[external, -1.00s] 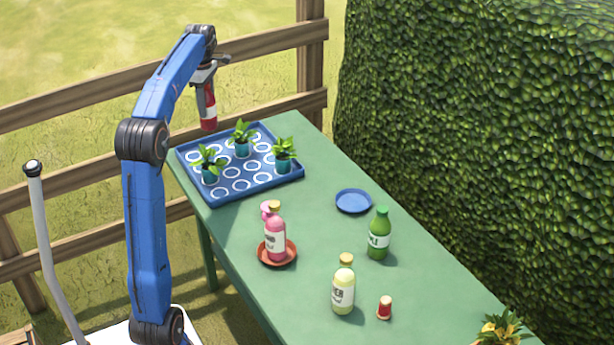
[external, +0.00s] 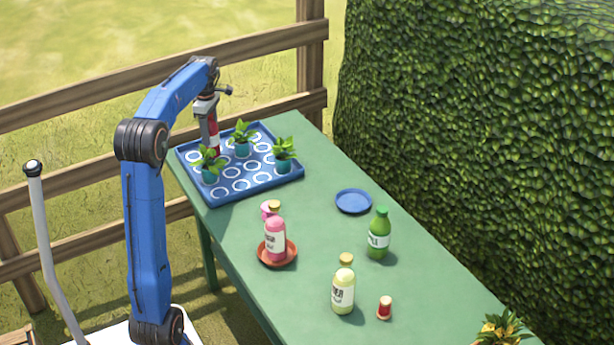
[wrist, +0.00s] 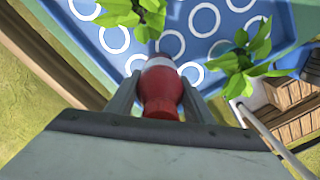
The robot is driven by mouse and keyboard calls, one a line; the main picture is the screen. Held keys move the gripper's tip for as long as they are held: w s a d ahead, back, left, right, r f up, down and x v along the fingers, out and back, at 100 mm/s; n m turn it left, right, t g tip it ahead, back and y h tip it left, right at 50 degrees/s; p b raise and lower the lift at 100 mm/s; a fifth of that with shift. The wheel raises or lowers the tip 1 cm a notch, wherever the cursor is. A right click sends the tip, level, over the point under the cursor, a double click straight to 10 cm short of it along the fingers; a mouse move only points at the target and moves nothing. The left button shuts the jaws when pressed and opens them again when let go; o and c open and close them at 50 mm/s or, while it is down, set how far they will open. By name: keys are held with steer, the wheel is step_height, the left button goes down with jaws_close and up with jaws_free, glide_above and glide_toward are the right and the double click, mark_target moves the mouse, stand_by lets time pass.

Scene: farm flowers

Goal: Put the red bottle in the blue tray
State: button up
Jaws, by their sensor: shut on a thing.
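The red bottle (external: 214,142) with a white band is upright between the fingers of my gripper (external: 208,112), which is shut on it. It is at the far-left part of the blue tray (external: 222,198), among the potted plants; I cannot tell whether its bottom touches the tray. In the wrist view the red bottle (wrist: 161,88) sits between the two fingers (wrist: 158,100), with the blue tray (wrist: 190,22) and its white rings beyond it. Leaves partly hide the bottle's lower end in the external view.
Several potted plants stand in the tray, one (external: 208,165) close to the bottle. On the green table (external: 330,255) are a pink bottle (external: 275,240) on a red saucer (external: 290,258), a blue plate (external: 353,201), a green bottle (external: 378,235), a yellow bottle (external: 343,290) and a small red jar (external: 384,308).

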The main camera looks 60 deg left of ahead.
steer(key=shift+f, duration=0.4)
steer(key=shift+f, duration=0.1)
steer(key=o, duration=1.4)
step_height(320, 180, up, 12)
steer(key=shift+r, duration=0.1)
